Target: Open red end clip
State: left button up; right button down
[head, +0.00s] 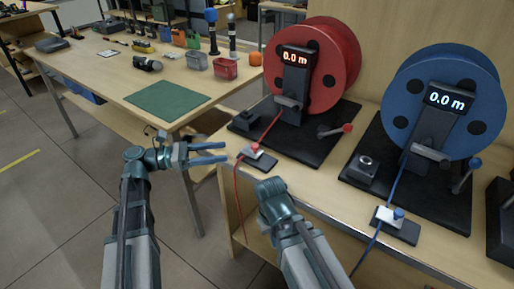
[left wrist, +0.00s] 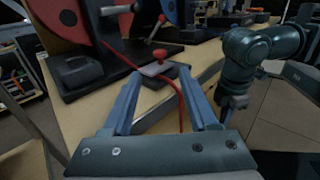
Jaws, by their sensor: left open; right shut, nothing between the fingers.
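The red end clip (head: 254,152), a pale block with a red knob on a dark base, sits at the table's front edge before the red reel (head: 330,62). The red cable (head: 270,131) runs from the reel to the clip and hangs over the edge. In the left wrist view the clip (left wrist: 160,64) lies ahead, beyond my spread fingers. My left gripper (head: 224,152) is open and empty, just left of the clip and apart from it. My right gripper (left wrist: 234,103) is shut and empty, right of the clip by the table front; its fingers are mostly hidden in the head view.
A blue reel (head: 440,95) with a blue end clip (head: 397,219) stands to the right on the same table. A crank handle (head: 335,131) is right of the red reel's stand. A second table with a green mat (head: 167,101) stands at the left; open floor lies between.

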aim_at(255, 146)
pick_arm(q)
jog(key=d, duration=0.3)
jog(key=w+d, duration=0.1)
jog(key=d, duration=0.7)
jog(key=shift+w, duration=0.35)
grip_shut()
dwell(0.8)
